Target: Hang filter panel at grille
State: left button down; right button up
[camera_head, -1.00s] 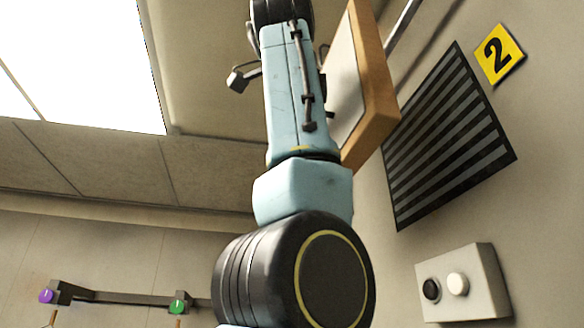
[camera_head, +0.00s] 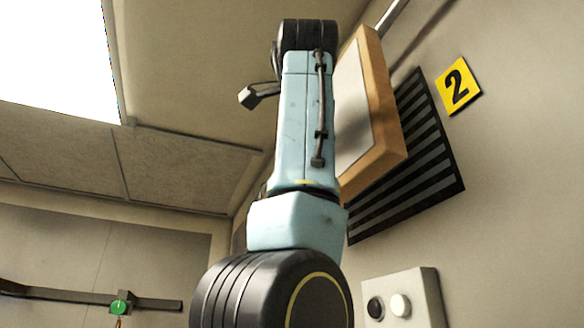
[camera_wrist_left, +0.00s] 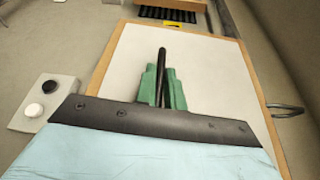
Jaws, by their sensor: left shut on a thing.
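The filter panel (camera_head: 375,110) has a pale face and a wooden frame. In the head view it stands tilted in front of the wall, right of my left arm. The dark slatted grille (camera_head: 425,175) is on the right wall, partly hidden behind the panel; any gap between them is hard to judge. My left gripper (camera_wrist_left: 161,88) has green fingers shut on a black handle at the middle of the panel (camera_wrist_left: 215,75) in the left wrist view. In the head view these fingers are hidden behind the arm. My right gripper is not in view.
A yellow sign "2" (camera_head: 457,87) is right of the grille. A box with black and white buttons (camera_head: 415,300) is below it. A metal hook (camera_wrist_left: 287,110) shows beside the panel. A dark rail with a green knob (camera_head: 120,306) is at lower left.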

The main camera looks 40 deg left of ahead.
pick_arm(q)
jog(key=shift+w+d+r+p, duration=0.1)
jog(key=shift+w+d+p, duration=0.2)
jog(key=shift+w, duration=0.4)
jog(key=shift+w+d+f+p, duration=0.1)
jog(key=shift+w+d+p, duration=0.25)
jog(key=shift+w, duration=0.4)
jog(key=shift+w+d+r+p, duration=0.1)
jog(key=shift+w+d+p, duration=0.2)
jog(key=shift+w, duration=0.4)
jog(key=shift+w+f+b, duration=0.1)
jog(key=shift+f+b, duration=1.4)
jog(key=shift+f, duration=0.1)
jog(key=c, duration=1.4)
grip_release()
jog(key=shift+f, duration=0.1)
jog(key=shift+d, duration=0.1)
jog(key=b+v, duration=0.1)
jog(key=v, duration=1.2)
